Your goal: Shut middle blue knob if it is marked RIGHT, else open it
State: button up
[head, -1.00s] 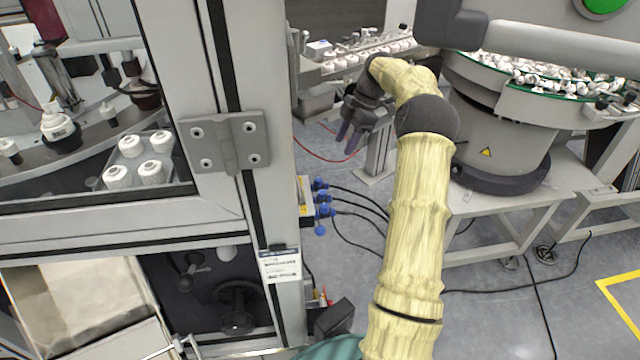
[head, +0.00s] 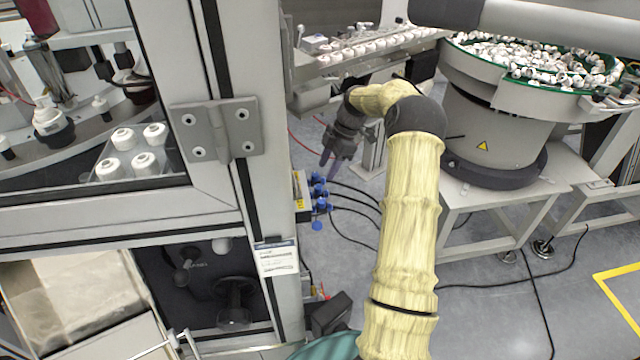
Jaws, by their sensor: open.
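Several small blue knobs (head: 319,192) sit in a column on a grey box on the side of the machine cabinet, with black cables running off to the right. The middle one is hard to single out, and no RIGHT marking can be read at this size. My gripper (head: 330,165) hangs at the end of my yellow-sleeved arm, just above and to the right of the knobs in the picture. Its purple-grey fingers point down and are apart from the knobs, with nothing seen between them.
The cabinet post with a hinge (head: 218,130) stands left of the knobs. A paper label (head: 277,257) hangs lower on it. A bowl feeder (head: 490,130) full of caps stands to the right on a white stand (head: 490,200). Black cables (head: 355,205) cross the floor.

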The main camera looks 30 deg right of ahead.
aim_at(318, 187)
jog(key=x, duration=0.6)
jog(key=shift+w+a+f, duration=0.15)
jog(key=shift+f, duration=0.25)
jog(key=c, duration=1)
